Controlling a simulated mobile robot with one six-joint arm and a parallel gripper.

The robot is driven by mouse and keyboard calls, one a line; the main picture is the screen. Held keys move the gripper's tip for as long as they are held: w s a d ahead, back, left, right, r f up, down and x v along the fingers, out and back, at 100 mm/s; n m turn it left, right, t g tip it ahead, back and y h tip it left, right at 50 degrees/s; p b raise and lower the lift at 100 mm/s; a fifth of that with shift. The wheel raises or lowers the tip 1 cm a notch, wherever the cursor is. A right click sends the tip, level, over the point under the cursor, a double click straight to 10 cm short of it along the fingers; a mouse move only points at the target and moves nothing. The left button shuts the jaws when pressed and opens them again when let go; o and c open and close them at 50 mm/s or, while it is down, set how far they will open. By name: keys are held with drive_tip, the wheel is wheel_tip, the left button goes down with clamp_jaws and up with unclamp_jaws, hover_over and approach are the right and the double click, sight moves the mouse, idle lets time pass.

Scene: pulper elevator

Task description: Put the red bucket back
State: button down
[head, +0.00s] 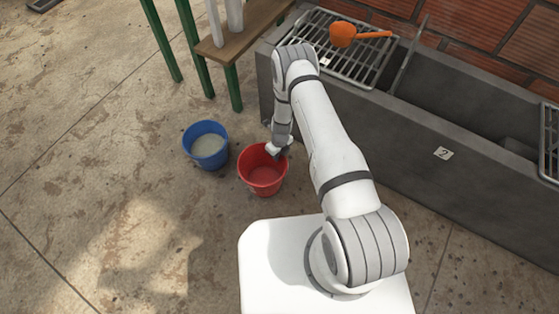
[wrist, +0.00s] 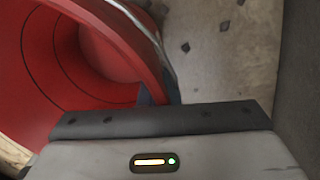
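The red bucket (head: 262,178) stands upright on the concrete floor in the head view, in front of my base. Its inside looks empty. My gripper (head: 277,150) points down at the bucket's far right rim. In the wrist view, the red bucket (wrist: 60,60) fills the upper left, and its rim runs down to the middle of my gripper (wrist: 158,98). The fingers are mostly hidden there, so I cannot tell whether they are closed on the rim or only around or beside it.
A blue bucket (head: 206,151) with greyish contents stands just left. A wooden bench (head: 240,43) with green legs is behind. A grey concrete trough (head: 410,135) runs along the right, with a metal grate (head: 345,65) and an orange scoop (head: 343,34). Floor at left is clear.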

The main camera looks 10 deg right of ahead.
drive_tip(key=shift+f, duration=1.3)
drive_tip(key=shift+b, duration=0.3)
drive_tip(key=shift+f, duration=0.2)
drive_tip(key=c, duration=1.7)
unclamp_jaws()
drive_tip(key=shift+r, duration=0.15)
